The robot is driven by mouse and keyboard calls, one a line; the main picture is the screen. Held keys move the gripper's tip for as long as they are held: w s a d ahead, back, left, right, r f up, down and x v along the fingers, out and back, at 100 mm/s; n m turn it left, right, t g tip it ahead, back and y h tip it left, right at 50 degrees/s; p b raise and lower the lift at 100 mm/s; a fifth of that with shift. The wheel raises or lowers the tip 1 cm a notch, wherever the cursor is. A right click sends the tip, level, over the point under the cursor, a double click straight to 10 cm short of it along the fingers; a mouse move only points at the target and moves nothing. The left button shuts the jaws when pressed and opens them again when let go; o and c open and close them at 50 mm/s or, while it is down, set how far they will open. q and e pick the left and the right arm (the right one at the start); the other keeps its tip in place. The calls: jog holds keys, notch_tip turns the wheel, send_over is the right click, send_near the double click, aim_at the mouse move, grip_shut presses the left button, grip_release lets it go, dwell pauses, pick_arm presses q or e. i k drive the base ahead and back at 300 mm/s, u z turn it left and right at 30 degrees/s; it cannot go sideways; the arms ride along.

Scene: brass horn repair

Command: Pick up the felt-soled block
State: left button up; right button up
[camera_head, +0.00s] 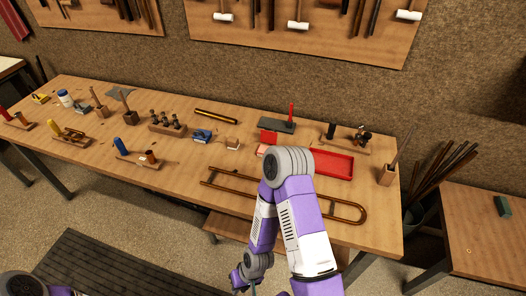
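A small brown block with a pale underside (232,143) lies near the middle of the workbench, beside a blue item. It looks like the felt-soled block, but it is too small to be sure of the felt. My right arm rises from the bottom edge and bends over the front of the bench. My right gripper (243,284) hangs low at the bottom edge, in front of the bench and well away from the block. Its fingers are too cut off to read. Part of my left arm shows at the bottom left corner; its gripper is out of view.
A long brass slide tube (228,189) lies along the bench front, partly behind my arm. A red tray (332,163) and a red box (269,132) stand right of the block. A side table with a green block (503,206) is at the right.

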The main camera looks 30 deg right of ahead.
aim_at(232, 142)
jog(key=k, duration=0.4)
jog(key=u, duration=0.4)
jog(key=i, duration=1.3)
jog(key=z, duration=0.7)
